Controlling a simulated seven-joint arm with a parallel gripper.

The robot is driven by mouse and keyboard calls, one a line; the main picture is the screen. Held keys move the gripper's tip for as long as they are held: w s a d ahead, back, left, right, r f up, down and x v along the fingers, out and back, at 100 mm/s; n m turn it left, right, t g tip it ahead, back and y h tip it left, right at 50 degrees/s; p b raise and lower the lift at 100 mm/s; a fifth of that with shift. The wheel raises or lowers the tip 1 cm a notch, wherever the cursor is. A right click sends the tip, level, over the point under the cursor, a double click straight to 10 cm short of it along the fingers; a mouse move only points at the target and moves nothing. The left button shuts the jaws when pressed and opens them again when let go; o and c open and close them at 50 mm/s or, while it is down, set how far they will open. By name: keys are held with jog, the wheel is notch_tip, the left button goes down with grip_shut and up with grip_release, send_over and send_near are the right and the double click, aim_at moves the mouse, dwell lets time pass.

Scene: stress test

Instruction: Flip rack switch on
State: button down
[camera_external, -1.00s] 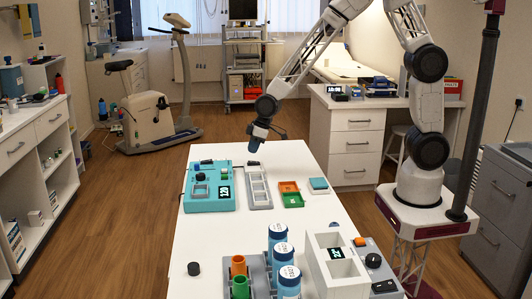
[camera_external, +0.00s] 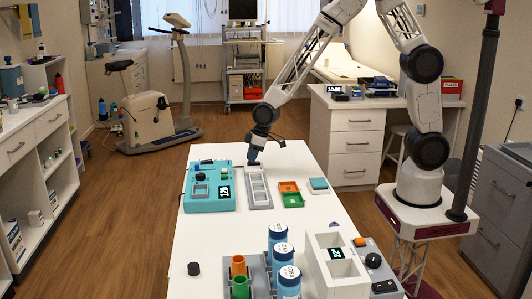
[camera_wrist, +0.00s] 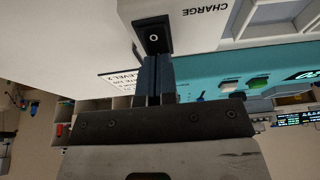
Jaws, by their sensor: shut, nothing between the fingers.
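The grey rack (camera_external: 268,196) with open compartments lies at the far middle of the white table in the external view. In the wrist view its panel (camera_wrist: 199,30) carries the word CHARGE and a black rocker switch (camera_wrist: 153,37) marked with a circle. My gripper (camera_external: 252,160) is over the rack's far end, pointing down, and hides the switch there. In the wrist view my gripper's fingertips (camera_wrist: 154,58) are together and empty, at the switch's lower edge. I cannot tell whether they touch it.
A teal device (camera_external: 209,205) with knobs and a lit display stands close left of the rack. Orange and green trays (camera_external: 291,199) and a teal block (camera_external: 318,184) lie to the right.

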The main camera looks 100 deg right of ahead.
jog(key=shift+w+f+g, duration=0.25)
jog(key=shift+f+g, duration=0.25)
jog(key=shift+g, duration=0.3)
jog(key=shift+f, duration=0.1)
jog(key=shift+s+f, duration=0.1)
jog(key=shift+s, duration=0.95)
jog(key=shift+w+r, duration=0.1)
jog(key=shift+r, duration=1.1)
jog(key=s+r, duration=0.4)
jog(key=r, duration=0.7)
jog(key=shift+r, duration=0.25)
jog(key=shift+w+r, duration=0.15)
jog(key=shift+w, duration=0.1)
